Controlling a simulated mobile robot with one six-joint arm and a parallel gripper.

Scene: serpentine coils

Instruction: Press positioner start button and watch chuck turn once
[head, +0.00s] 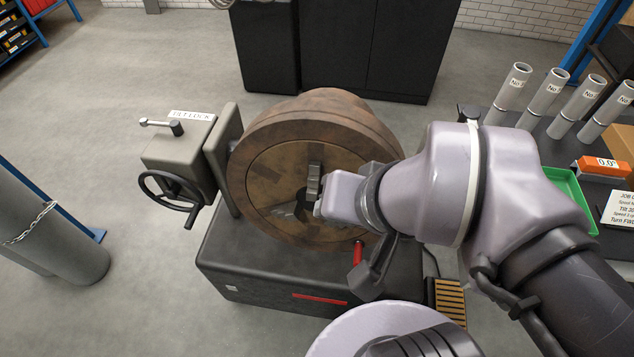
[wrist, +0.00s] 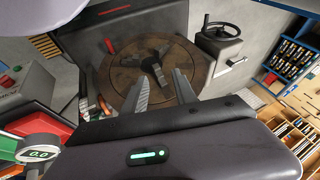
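The positioner's chuck (head: 275,170) is a rusty brown round plate on a dark base (head: 230,265). In the wrist view the chuck (wrist: 125,77) faces me, with dark jaws (wrist: 155,70) around its middle. My gripper (wrist: 162,88) points toward the chuck with its two grey fingers spread and nothing seen between them. In the head view my arm covers the chuck's right side, and the fingertips are hard to make out.
A tilt-lock box (head: 178,145) with a black handwheel (head: 170,192) stands left of the chuck. A yellow-striped pedal (head: 450,298) lies on the floor. At right, a bench holds metal tubes (head: 545,98), a green tray (head: 572,190) and an orange gauge (head: 604,167).

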